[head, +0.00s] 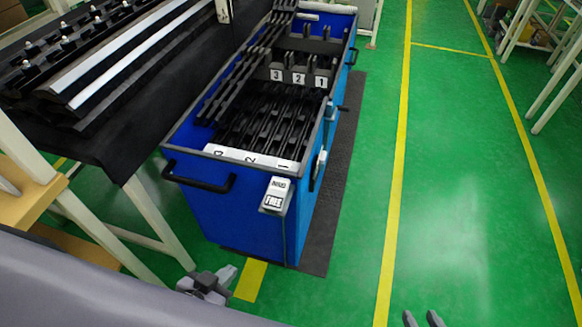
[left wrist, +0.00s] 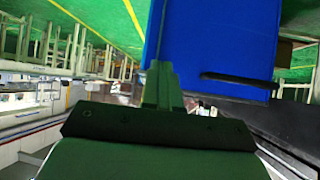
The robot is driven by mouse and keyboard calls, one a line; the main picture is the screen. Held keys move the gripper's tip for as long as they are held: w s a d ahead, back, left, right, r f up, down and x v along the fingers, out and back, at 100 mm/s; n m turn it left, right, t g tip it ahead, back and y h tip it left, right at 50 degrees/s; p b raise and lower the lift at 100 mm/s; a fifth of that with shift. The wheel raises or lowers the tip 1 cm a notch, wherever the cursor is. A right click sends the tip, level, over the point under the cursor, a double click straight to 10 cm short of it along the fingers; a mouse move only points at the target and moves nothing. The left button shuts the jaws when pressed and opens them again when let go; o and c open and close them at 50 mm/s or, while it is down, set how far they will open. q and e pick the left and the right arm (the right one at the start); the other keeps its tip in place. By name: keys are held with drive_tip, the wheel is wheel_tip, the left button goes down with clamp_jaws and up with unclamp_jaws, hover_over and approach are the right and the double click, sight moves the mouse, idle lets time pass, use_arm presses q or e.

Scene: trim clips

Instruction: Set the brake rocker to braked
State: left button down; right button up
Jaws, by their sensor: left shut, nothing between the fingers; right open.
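The brake rocker (head: 276,194) is a small white plate on the near top corner of the blue cart (head: 232,219). Its lower half reads FREE; the upper half carries another label that looks foreshortened. My left gripper (head: 229,277) is shut and empty, low in front of the cart's near face, below and left of the rocker. In the left wrist view its closed fingers (left wrist: 161,82) point at the blue cart wall (left wrist: 215,40); the rocker is not seen there. My right gripper (head: 424,318) is open and empty at the bottom edge, over the green floor.
A black handle (head: 200,182) sticks out of the cart's near face. The cart holds black trim strips in numbered lanes. A black-covered workbench (head: 110,150) stands close on the left. The green floor (head: 450,180) to the right is clear.

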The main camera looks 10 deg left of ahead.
use_arm(q)
drive_tip(key=shift+w, duration=0.1)
idle(0.3)
drive_tip(key=w+d+r+n+g+h+b, duration=0.1)
drive_tip(key=w+d+r+g, duration=0.1)
drive_tip(key=w+d, duration=0.45)
drive_tip(key=w+d+r+g+h+b, duration=0.1)
drive_tip(key=w+d+r+g+b, duration=0.15)
drive_tip(key=w, duration=0.75)
drive_tip(key=w+a+r+g+y, duration=0.1)
drive_tip(key=w+a+r+y, duration=0.1)
drive_tip(key=r, duration=0.4)
drive_tip(key=w+a+r+n+g+y+b, duration=0.1)
drive_tip(key=w+r+g+y, duration=0.1)
drive_tip(key=r, duration=0.5)
drive_tip(key=shift+w+a+r, duration=0.2)
drive_tip(key=shift+w+a, duration=0.1)
drive_tip(key=shift+a, duration=0.1)
